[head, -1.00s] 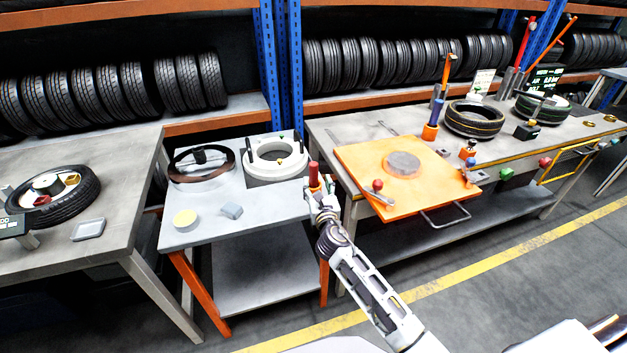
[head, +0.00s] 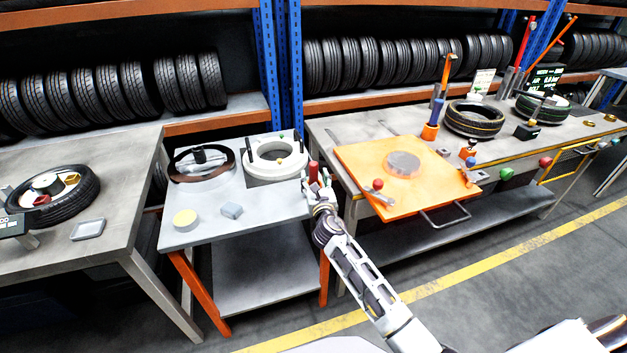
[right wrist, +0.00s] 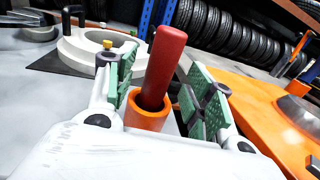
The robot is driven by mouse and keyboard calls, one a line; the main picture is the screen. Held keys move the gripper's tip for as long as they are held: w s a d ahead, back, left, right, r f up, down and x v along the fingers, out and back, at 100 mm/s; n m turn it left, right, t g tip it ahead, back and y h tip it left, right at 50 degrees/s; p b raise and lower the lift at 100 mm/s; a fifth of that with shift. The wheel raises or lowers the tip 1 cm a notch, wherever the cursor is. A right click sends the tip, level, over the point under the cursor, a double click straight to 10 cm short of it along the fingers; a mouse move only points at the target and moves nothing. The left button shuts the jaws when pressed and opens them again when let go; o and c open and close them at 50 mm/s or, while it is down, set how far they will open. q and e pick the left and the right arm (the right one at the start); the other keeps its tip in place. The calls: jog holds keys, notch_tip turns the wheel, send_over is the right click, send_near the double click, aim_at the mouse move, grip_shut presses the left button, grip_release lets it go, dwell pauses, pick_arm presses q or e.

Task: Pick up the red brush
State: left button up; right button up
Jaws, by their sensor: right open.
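The red brush (head: 313,171) stands upright at the right edge of the small grey table. In the right wrist view the red brush (right wrist: 164,68) is a red cylinder standing in an orange cup-like holder (right wrist: 147,113). My right gripper (head: 318,190) is at the brush. In the right wrist view its green-padded fingers (right wrist: 160,92) are open, one on each side of the brush, with a gap visible at the right finger. Whether the left finger touches the brush is unclear. My left gripper is not in view.
The orange board (head: 350,165) on the long bench lies close to the right of my gripper.

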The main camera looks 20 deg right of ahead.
jog(key=shift+w+d, duration=0.1)
jog(key=shift+w, duration=1.2)
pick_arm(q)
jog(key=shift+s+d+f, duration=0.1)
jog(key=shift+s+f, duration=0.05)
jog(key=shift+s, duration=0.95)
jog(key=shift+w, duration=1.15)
pick_arm(e)
jog(key=c, duration=1.1)
